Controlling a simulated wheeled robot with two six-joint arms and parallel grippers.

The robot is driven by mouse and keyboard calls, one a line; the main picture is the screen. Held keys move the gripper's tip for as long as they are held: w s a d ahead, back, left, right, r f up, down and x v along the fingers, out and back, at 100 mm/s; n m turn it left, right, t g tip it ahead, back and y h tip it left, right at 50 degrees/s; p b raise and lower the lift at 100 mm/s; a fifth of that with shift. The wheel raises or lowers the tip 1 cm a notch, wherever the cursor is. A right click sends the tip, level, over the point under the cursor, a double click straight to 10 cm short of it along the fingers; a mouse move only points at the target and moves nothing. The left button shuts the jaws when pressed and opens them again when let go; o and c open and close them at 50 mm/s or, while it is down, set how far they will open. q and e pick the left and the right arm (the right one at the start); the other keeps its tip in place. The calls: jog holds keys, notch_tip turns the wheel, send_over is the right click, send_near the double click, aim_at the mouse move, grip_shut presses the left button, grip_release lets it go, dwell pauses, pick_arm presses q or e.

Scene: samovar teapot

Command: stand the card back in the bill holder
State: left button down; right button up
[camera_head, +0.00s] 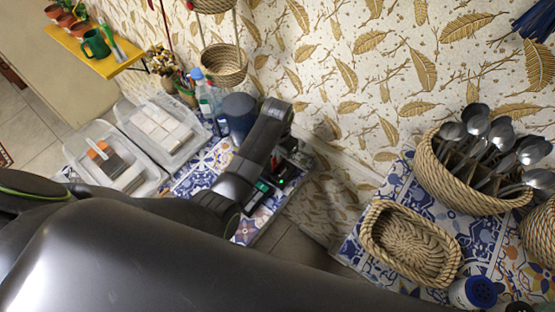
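I cannot make out a card or a bill holder for certain; my own dark arm links hide much of the lower left. My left gripper (274,184) is partly in view at the right end of the blue-and-white tiled top, below my bent arm link. Small green and red lights show beside it. Its fingertips are too small and covered to tell whether they are open or hold anything. My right gripper is not in view.
Clear bins (117,178) and a bottle (205,96) stand on the left tiled top. A floor gap (300,243) separates it from the right tiled top, which holds an empty oblong woven basket (410,243) and a round basket (450,180) of spoons. A patterned wall (340,70) rises behind.

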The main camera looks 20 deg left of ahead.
pick_arm(q)
notch_tip(320, 180, up, 6)
jog(key=shift+f+b, duration=0.1)
jog(key=shift+b, duration=0.2)
jog(key=shift+r+p, duration=0.45)
jog(key=shift+r, duration=0.2)
notch_tip(320, 180, up, 2)
jog(key=p, duration=0.2)
jog(key=shift+p, duration=0.3)
jog(key=shift+r+p, duration=0.7)
jog(key=shift+r, duration=0.35)
